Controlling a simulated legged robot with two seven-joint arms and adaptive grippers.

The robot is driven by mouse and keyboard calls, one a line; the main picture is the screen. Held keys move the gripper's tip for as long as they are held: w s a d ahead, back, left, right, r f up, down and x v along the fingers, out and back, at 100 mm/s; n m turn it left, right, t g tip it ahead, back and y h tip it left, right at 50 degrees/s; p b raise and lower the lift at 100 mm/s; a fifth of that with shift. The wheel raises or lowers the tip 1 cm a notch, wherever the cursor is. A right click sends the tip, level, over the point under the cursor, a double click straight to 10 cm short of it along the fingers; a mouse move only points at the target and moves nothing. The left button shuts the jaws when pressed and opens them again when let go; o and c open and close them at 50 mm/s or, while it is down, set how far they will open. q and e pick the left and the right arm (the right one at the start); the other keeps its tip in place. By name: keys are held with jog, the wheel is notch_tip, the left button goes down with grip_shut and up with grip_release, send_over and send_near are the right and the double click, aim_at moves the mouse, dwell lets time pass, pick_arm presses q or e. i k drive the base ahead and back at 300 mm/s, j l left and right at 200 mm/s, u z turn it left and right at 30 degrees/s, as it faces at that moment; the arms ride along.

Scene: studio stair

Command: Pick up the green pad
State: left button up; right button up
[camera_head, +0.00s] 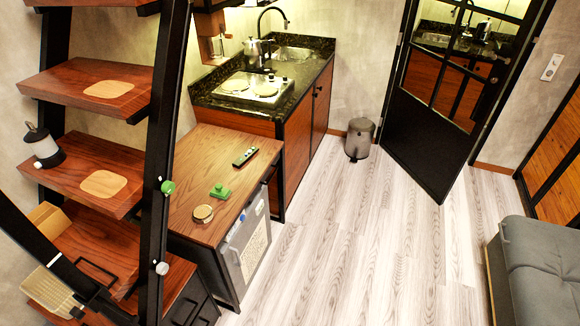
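A small green pad (220,191) with a raised part on top lies on the brown wooden cabinet top (203,145), near its middle. A round tan-topped tin (203,214) sits just in front of it, apart from it. A dark remote-like object (245,157) with green on it lies further back on the same top. Neither of my grippers shows in the head view.
Wooden stair treads (85,86) on a black frame rise at the left, close to the cabinet; a lantern (42,146) stands on one tread. A kitchen counter (290,75) and bin (359,139) are behind. The pale floor (370,240) is clear, with a grey sofa (545,265) at right.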

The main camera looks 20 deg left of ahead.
aim_at(219, 191)
jog(key=i+l, duration=0.15)
jog(key=i, duration=0.75)
jog(key=i+l+z, duration=0.1)
jog(key=i, duration=0.8)
